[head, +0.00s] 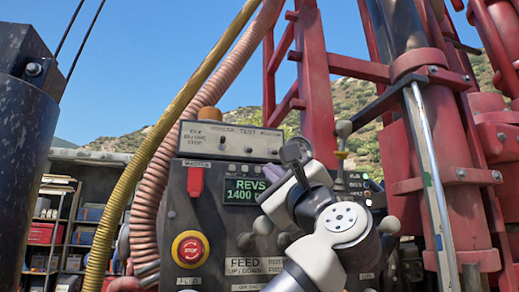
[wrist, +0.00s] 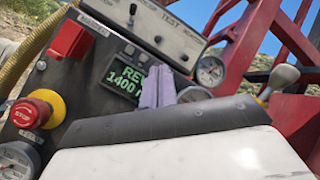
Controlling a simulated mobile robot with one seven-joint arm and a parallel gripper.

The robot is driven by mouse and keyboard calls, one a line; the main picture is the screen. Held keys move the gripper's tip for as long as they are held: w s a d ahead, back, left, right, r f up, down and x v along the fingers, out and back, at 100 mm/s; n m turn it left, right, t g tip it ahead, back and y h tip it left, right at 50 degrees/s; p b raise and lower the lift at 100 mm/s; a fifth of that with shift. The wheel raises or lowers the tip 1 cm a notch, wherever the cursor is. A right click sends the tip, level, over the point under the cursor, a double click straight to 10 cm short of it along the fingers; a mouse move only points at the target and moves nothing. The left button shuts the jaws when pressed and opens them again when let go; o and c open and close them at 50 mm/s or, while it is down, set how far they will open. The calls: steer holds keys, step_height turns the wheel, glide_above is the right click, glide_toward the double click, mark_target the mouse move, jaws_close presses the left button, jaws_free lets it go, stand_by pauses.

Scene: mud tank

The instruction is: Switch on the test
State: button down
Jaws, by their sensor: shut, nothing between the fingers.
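A grey box marked TEST (head: 230,140) sits on top of the dark control panel. It carries small toggle switches, and its left lettering is hard to read. It also shows in the wrist view (wrist: 145,20), with toggles along its face. My gripper (wrist: 158,86) is shut and empty, its pale purple fingers in front of the panel by the right side of the green display. It looks below the test box and apart from it. In the head view my arm covers the panel right of the display; whether any toggle is flipped is unclear.
The green display (head: 245,191) reads REVS 1400. A red switch cover (head: 195,181) and red stop button (head: 190,249) are at left. A knobbed lever (head: 343,135) and red steel frame stand at right. Yellow and pink hoses (head: 150,190) run along the left.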

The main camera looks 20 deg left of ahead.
mark_target(249, 150)
steer(key=p+x, duration=0.2)
steer(key=x, duration=0.5)
steer(key=shift+p, duration=0.35)
steer(key=shift+s+r, duration=0.1)
steer(key=shift+s, duration=0.15)
steer(key=shift+w, duration=0.1)
